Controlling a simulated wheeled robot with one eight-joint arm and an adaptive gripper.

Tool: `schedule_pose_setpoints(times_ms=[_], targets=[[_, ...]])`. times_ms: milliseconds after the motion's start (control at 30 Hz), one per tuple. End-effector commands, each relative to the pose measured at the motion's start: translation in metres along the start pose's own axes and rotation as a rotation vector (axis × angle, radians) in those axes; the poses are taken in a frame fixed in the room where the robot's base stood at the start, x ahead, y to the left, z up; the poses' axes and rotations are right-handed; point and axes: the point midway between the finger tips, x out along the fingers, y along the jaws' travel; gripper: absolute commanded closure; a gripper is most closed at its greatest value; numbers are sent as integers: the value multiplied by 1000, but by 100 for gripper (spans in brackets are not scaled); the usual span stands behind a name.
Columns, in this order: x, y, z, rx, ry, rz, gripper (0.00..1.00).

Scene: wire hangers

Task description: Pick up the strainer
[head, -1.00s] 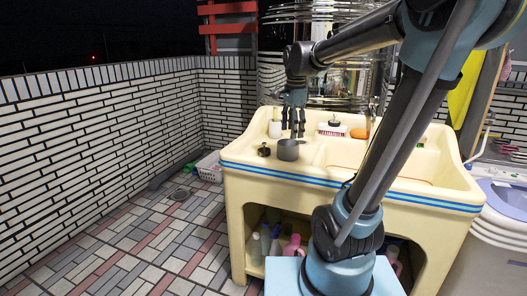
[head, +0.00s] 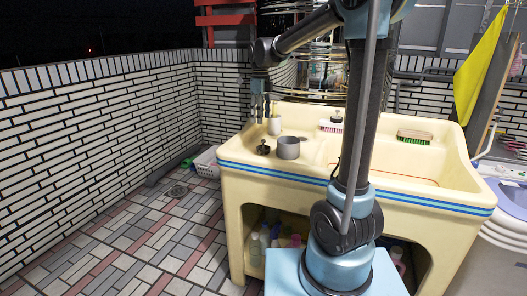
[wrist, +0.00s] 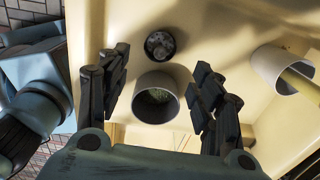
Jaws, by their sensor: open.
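My gripper (head: 263,112) points down, left of and higher than the strainer in the head view. In the wrist view my gripper's (wrist: 161,72) fingers are spread and empty, one on each side of the strainer in the picture. No contact shows.
Brushes (head: 331,126) (head: 414,136) lie along the back rim. Bottles (head: 264,240) fill the shelf below. A white basket (head: 206,164) stands on the floor left.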

Motion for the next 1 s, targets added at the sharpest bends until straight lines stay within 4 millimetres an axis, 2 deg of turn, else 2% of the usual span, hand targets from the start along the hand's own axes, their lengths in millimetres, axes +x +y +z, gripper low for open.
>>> schedule_pose_setpoints(times_ms=[300, 667, 1000], targets=[[53, 0, -1, -1, 0, 0, 40], [78, -2, -4, 0, 0, 0, 40], [118, -5, -12, 1, 0, 0, 40]])
